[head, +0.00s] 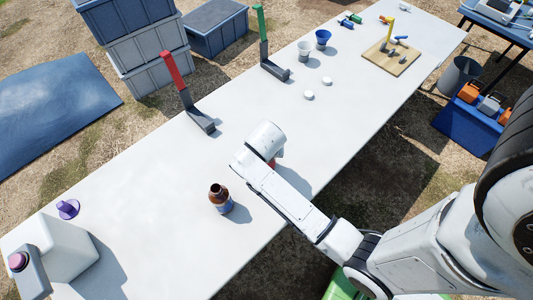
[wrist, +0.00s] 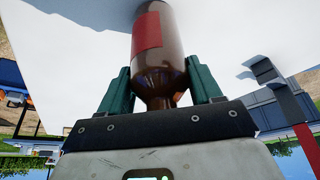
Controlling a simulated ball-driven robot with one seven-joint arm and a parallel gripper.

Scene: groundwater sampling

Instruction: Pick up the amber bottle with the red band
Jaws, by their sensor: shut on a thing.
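The amber bottle with the red band (wrist: 172,50) is between the green fingers of my gripper (wrist: 158,82) in the wrist view, held at its neck and shoulder. Its red band (wrist: 147,32) faces the left of that view. In the head view my white wrist hides nearly all of it; only a small reddish patch (head: 273,162) shows beside the wrist, over the white table. I cannot tell whether its base touches the table. Another amber bottle, with a blue band (head: 221,200), stands upright and open to the left of my gripper.
The long white table (head: 150,180) has clear room around the blue-band bottle. Red-handled (head: 187,95) and green-handled (head: 270,50) stands are toward the far edge. Cups (head: 323,38), white caps (head: 309,95) and a wooden board (head: 391,57) are toward the right.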

